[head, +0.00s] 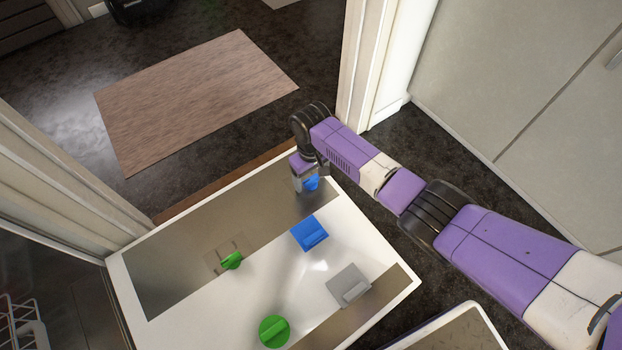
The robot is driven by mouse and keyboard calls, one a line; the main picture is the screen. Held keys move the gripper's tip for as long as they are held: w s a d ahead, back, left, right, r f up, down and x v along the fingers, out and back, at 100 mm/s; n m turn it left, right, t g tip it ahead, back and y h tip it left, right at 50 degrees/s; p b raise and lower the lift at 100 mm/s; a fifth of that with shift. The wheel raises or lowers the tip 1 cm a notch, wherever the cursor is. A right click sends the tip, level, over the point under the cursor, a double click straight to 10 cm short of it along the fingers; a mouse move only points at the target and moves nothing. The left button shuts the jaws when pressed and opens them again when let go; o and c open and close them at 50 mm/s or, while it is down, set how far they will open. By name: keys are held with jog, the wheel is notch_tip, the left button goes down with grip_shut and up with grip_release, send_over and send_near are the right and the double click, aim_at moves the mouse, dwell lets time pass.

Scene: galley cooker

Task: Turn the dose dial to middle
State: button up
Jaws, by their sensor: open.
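A white panel (130,265) with brushed-metal strips carries several coloured controls. No label can be read, so I cannot tell which one is the dose dial. A green knob (231,260) sits on the left metal strip between thin marks. A round green knob (274,331) is at the front. A blue square knob (309,233) and a grey square knob (350,285) are on the right. My gripper (308,184) is open at the panel's far corner, by a small blue knob (312,183) that it partly hides. I cannot tell whether they touch.
A pale door frame (362,60) stands just behind my arm, with grey cabinet doors (510,80) to the right. A brown rug (195,98) lies on the dark floor beyond. A tray-like surface (450,333) is at the bottom. The space above the panel's middle is clear.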

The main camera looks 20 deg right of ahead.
jog(key=c, duration=1.4)
